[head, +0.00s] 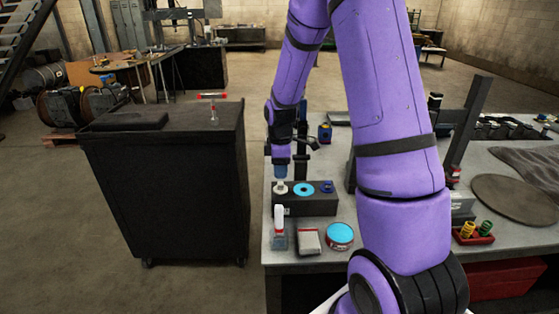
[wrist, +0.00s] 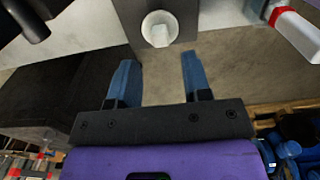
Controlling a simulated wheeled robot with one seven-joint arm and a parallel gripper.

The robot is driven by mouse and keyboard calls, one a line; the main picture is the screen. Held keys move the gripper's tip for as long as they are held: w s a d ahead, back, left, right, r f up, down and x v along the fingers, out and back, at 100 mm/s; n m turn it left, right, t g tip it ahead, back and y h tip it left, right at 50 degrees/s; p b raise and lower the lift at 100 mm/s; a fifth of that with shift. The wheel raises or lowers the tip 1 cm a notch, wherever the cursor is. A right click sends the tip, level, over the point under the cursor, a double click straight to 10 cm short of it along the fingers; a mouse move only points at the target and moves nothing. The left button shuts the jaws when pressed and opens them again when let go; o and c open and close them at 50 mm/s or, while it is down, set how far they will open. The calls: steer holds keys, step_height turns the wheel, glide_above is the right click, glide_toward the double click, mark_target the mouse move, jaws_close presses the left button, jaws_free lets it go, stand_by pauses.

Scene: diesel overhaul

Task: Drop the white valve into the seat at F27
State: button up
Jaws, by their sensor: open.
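My gripper (head: 281,171) points down just above the left end of a dark block on the bench. In the wrist view its two blue fingers (wrist: 158,78) are apart with nothing between them. A white round piece (head: 280,187), which looks like the white valve or its seat, sits at the left end of the block (head: 318,207). In the wrist view this white piece (wrist: 160,29) is a round rim with a paler blocky part inside, ahead of the fingertips and apart from them. I cannot tell valve from seat clearly, and no F27 marking is readable.
The block also carries a light-blue ring (head: 303,189) and a dark-blue piece (head: 327,186). In front stand a white bottle with a red band (head: 279,224), a grey-white box (head: 308,240) and a blue-topped round tin (head: 340,234). A black cart (head: 170,190) stands left across a floor gap.

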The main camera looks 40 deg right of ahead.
mark_target(280, 183)
steer(key=shift+f, duration=2.6)
jaws_close()
steer(key=shift+r, duration=3.05)
steer(key=shift+d, duration=0.1)
